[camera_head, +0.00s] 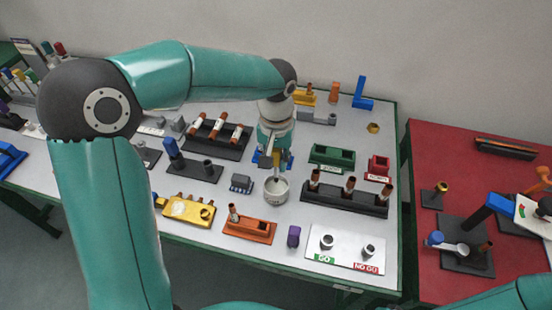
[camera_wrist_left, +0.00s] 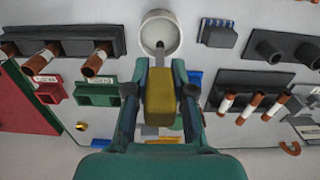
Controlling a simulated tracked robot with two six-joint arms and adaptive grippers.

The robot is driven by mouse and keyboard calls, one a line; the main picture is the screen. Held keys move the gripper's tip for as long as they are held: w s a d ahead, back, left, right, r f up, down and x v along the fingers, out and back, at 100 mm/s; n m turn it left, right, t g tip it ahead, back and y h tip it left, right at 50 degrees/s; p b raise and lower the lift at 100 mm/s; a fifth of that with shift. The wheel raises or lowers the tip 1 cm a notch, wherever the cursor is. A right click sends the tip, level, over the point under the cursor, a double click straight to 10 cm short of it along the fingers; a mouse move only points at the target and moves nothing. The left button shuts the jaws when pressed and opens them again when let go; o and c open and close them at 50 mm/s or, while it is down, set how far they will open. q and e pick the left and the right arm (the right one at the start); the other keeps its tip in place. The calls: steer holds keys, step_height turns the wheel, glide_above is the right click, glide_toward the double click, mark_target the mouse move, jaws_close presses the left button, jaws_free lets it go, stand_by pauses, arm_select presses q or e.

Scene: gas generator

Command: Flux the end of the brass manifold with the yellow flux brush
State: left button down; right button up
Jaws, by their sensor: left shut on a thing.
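My left gripper (camera_head: 274,158) is shut on the yellow flux brush, whose yellow handle (camera_wrist_left: 160,97) shows between the fingers in the left wrist view. The brush points down at a round pale pot (camera_head: 276,191), and its tip reaches into the mouth of the pot (camera_wrist_left: 160,35) in the wrist view. Whether the tip touches the inside is not clear. A brass-yellow block with several short stubs (camera_head: 188,211), which looks like the brass manifold, lies left of the pot near the front edge. My right gripper is out of view.
Around the pot stand a small grey block (camera_head: 241,184), an orange holder (camera_head: 250,229), a black rack with copper pieces (camera_head: 345,196) and a green tray (camera_head: 332,157). A GO/NO GO plate (camera_head: 345,249) is at front right. A red table (camera_head: 440,155) stands on the right.

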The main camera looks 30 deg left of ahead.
mark_target(276, 177)
arm_select(q)
steer(key=shift+f, duration=0.1)
stand_by(0.3)
steer(key=shift+f+b, duration=1.55)
steer(key=shift+f, duration=0.2)
steer(key=shift+r, duration=0.15)
step_height(276, 177, up, 6)
steer(key=p, duration=0.5)
steer(key=shift+s, duration=0.15)
